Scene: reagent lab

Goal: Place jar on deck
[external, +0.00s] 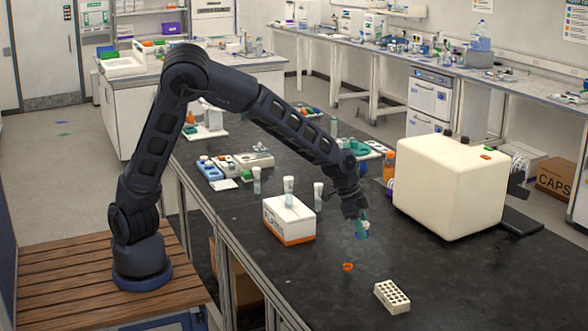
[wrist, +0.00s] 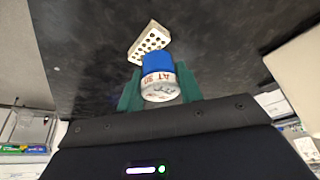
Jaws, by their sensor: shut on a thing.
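A small jar with a blue cap and a pale body with red lettering (wrist: 158,88) is between the green fingers of my gripper (wrist: 159,78). The fingers are shut on its sides. In the external view my gripper (external: 361,222) hangs low over the black bench, right of the white-and-orange box, and the jar (external: 363,235) shows small at its fingertips. The jar appears held above the bench top; its exact height is hard to tell. Nothing in view is clearly marked as the deck.
A white rack with holes (external: 392,297) stands on the black bench (external: 325,285) near the front. An orange ring-like item (external: 348,267) lies nearby. A white box (external: 289,219) with cups is left; a large cream machine (external: 450,187) is right. Bare bench lies between them.

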